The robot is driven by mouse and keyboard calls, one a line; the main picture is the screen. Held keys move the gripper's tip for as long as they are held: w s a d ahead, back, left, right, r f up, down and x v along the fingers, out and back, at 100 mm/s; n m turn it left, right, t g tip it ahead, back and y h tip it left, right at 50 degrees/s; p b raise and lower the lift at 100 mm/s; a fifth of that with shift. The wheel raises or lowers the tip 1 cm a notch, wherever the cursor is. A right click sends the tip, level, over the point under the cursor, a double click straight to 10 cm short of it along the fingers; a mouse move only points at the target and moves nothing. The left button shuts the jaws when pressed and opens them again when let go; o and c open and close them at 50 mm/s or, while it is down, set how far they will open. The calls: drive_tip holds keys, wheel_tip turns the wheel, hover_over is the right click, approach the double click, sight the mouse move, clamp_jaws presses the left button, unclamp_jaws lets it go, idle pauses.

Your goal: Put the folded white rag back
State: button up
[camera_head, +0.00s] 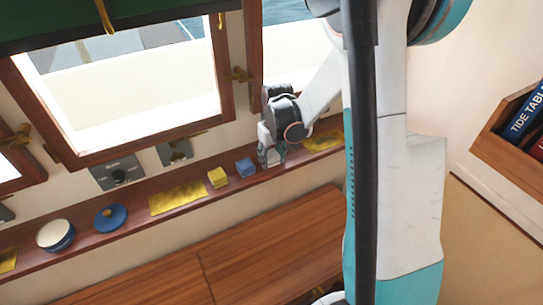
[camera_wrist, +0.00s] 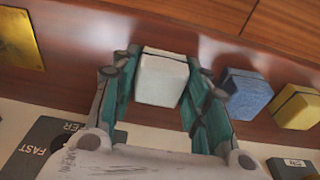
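The folded white rag (camera_wrist: 160,78) is a small pale block in the wrist view, lying between the two fingers of my gripper (camera_wrist: 162,62). The fingers stand close on both sides of it. I cannot tell whether they press on it or whether it rests on the wooden ledge (camera_wrist: 70,85). In the head view my gripper (camera_head: 271,154) points down at the ledge (camera_head: 133,218) under the window, right of a blue folded block (camera_head: 245,168). The rag cannot be told apart from the gripper there.
A yellow folded block (camera_head: 217,178) sits left of the blue one. Brass plates (camera_head: 178,197) (camera_head: 323,141) lie on the ledge on either side. Farther left are a blue lid (camera_head: 110,217) and a white-and-blue pot (camera_head: 56,235). A control panel (camera_head: 118,173) is on the wall behind.

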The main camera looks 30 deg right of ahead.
sight(274, 158)
drive_tip(key=o, duration=0.3)
wheel_tip(274, 158, up, 12)
drive_tip(key=s+p, duration=0.2)
drive_tip(key=p, duration=0.1)
drive_tip(key=shift+w+r, duration=0.1)
idle(0.4)
